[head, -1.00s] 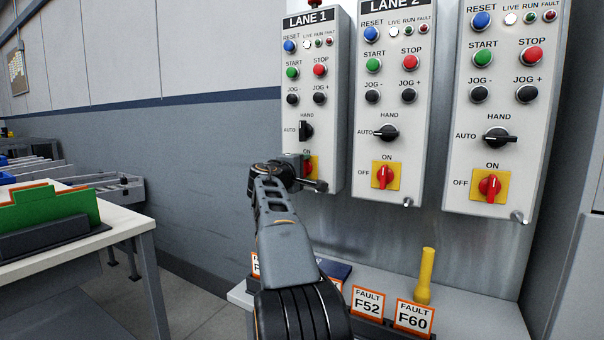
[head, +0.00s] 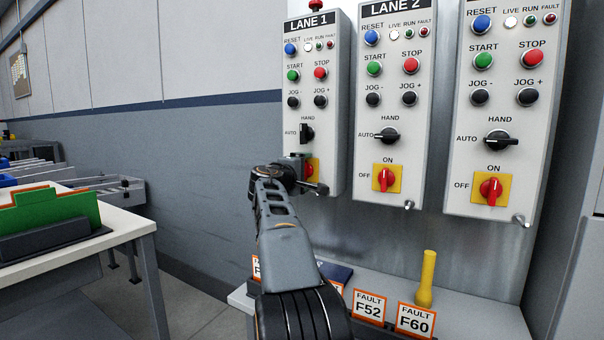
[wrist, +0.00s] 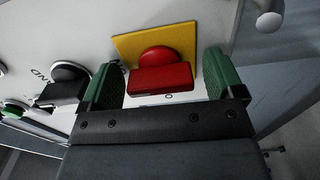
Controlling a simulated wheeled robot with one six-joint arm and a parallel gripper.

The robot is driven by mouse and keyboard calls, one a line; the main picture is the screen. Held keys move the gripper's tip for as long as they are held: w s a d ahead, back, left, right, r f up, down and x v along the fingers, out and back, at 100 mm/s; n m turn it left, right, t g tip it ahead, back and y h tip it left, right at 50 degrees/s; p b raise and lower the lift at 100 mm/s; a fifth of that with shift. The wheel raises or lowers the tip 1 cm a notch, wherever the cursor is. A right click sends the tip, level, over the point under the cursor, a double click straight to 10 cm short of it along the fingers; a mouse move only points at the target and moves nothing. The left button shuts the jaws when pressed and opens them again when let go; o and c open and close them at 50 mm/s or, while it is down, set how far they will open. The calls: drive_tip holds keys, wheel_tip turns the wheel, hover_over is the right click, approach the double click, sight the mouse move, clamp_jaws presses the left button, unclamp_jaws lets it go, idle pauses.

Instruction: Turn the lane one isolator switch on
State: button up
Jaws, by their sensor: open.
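The lane one isolator switch is a red rotary handle on a yellow plate, low on the LANE 1 panel (head: 325,130). In the head view my gripper (head: 307,172) covers most of it, leaving a sliver of red and yellow showing. In the wrist view the red handle (wrist: 160,78) stands in front of its yellow plate (wrist: 128,42), between my two green-padded fingers (wrist: 160,82). The fingers are open, with a gap on each side of the handle. Its ON label is hidden behind my gripper in the head view, and I cannot tell its setting.
The black HAND/AUTO selector (head: 307,133) sits just above the switch. The LANE 2 panel (head: 392,140) and a third panel (head: 507,120) stand to the right. Below is a ledge with fault cards (head: 369,306) and a yellow cylinder (head: 427,278). A table (head: 130,225) stands left.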

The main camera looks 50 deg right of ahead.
drive_tip(key=v, duration=1.3)
drive_tip(key=shift+a, duration=0.4)
drive_tip(key=shift+s, duration=0.1)
